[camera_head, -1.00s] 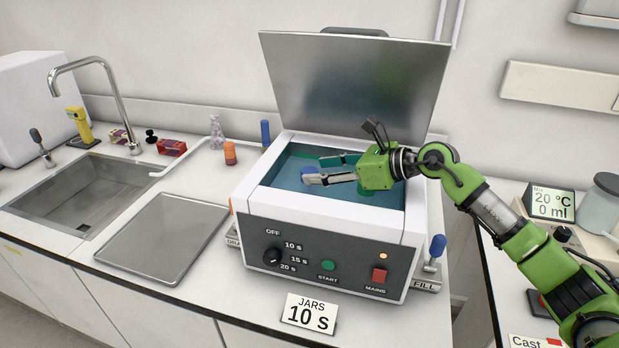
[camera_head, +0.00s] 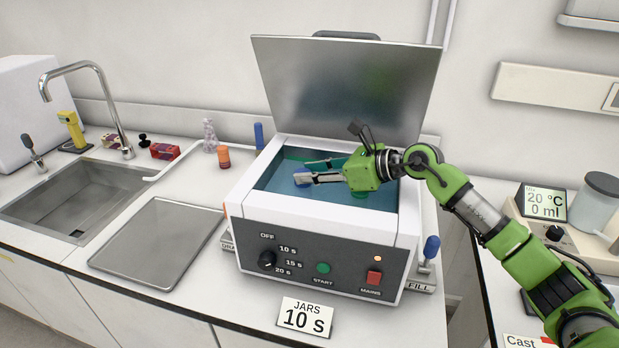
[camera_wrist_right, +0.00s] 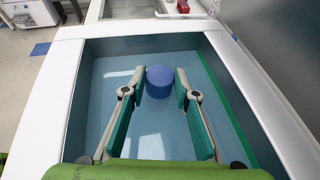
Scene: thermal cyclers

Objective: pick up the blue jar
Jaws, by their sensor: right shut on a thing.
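The blue jar (camera_head: 301,171) is a short round cylinder in the water-filled basin of the open white bath (camera_head: 408,225). In the right wrist view the jar (camera_wrist_right: 160,81) stands between the two finger ends, towards the far end of the basin. My right gripper (camera_head: 302,171) reaches into the basin from the right, its fingers on either side of the jar and shut on it. In the right wrist view my right gripper (camera_wrist_right: 159,80) shows green pads against the jar's sides. The jar's underside is hidden. My left gripper is not in view.
The raised metal lid (camera_head: 345,85) stands behind the basin, and the basin walls surround the fingers closely. A flat metal plate (camera_head: 158,243) and a sink (camera_head: 75,200) lie left. An orange jar (camera_head: 223,157) and a blue-handled valve (camera_head: 431,248) stand near the bath.

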